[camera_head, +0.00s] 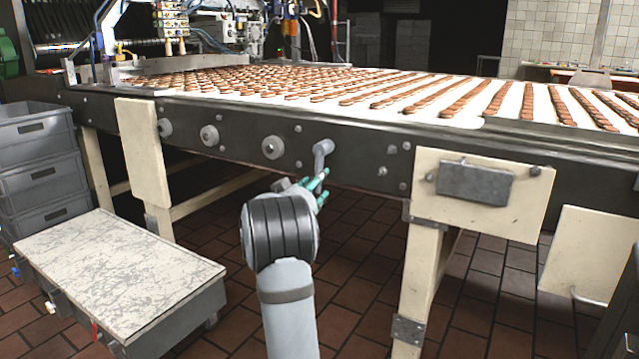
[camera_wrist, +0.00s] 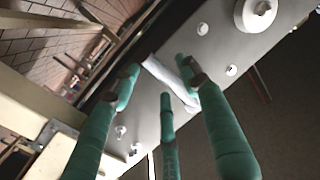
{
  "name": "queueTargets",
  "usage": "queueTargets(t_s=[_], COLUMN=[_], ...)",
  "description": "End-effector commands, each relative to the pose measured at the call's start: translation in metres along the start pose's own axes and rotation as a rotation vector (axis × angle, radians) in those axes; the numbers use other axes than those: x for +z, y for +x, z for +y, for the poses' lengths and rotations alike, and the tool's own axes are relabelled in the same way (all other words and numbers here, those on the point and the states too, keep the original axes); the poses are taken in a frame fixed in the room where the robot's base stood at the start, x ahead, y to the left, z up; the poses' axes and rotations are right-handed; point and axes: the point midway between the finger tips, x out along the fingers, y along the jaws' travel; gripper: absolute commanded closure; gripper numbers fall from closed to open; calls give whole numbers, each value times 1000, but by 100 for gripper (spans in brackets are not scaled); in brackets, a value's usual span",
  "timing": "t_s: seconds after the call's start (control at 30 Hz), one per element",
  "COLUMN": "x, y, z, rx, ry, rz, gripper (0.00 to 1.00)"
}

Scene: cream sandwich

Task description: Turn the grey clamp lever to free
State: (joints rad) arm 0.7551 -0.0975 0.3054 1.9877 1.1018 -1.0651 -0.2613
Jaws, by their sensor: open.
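The grey clamp lever (camera_head: 321,153) sticks out from the dark side rail of the conveyor, its handle pointing down. My gripper (camera_head: 318,186), with green fingers, is just below the lever in the head view. In the wrist view the lever is a pale grey bar (camera_wrist: 170,80) lying slantwise against the rail. My open gripper (camera_wrist: 160,78) has its green fingertips around the near side of the bar, with the bar showing between them. I cannot tell whether any finger touches it. The lever's lower end is close to the fingers in the head view.
The conveyor rail (camera_head: 240,140) carries round grey knobs (camera_head: 273,147) left of the lever. A cream panel with a grey plate (camera_head: 475,183) is to the right. A low cream-topped box (camera_head: 110,275) and grey crates (camera_head: 38,170) stand at left. Tiled floor is open below.

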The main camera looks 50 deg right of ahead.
Motion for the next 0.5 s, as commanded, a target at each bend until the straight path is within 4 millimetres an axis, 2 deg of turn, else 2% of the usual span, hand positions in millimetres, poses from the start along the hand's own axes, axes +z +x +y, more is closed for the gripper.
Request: queueTargets(t_s=[0.1, 0.2, 0.5], x=[1, 0, 0], y=[17, 24, 29], z=[0, 0, -1], rx=[0, 0, -1], ry=[1, 1, 0], rz=[0, 0, 0], gripper=[55, 55, 55])
